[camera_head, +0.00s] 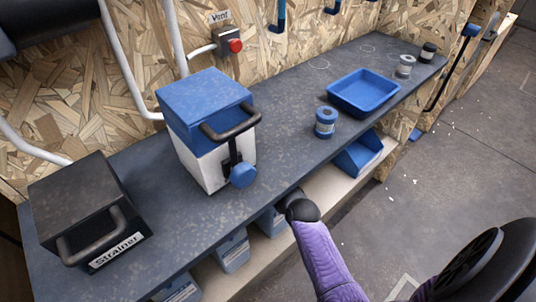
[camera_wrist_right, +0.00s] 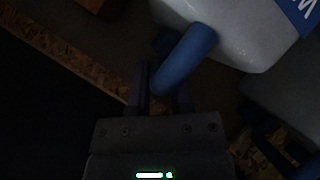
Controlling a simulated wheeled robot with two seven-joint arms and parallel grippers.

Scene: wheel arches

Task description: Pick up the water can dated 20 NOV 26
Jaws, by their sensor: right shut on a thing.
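In the right wrist view, a white can (camera_wrist_right: 245,35) with a blue label shows at the top right. Only part of a letter, like a W, shows on the label, and no date can be read. Its blue handle (camera_wrist_right: 185,58) runs down between the fingers of my right gripper (camera_wrist_right: 162,88), which is shut on it. In the head view my purple right arm reaches to the bench's front edge, and its gripper is hidden below the top. Containers with labels (camera_head: 233,250) stand on the lower shelf, their print too small to read. My left gripper is not in view.
The dark bench top (camera_head: 290,135) lies above the lower shelf (camera_head: 262,258). On it stand a black Strainer box (camera_head: 75,195), a blue and white box (camera_head: 205,160) with a handle, a blue tin (camera_head: 325,122) and a blue tray (camera_head: 362,92).

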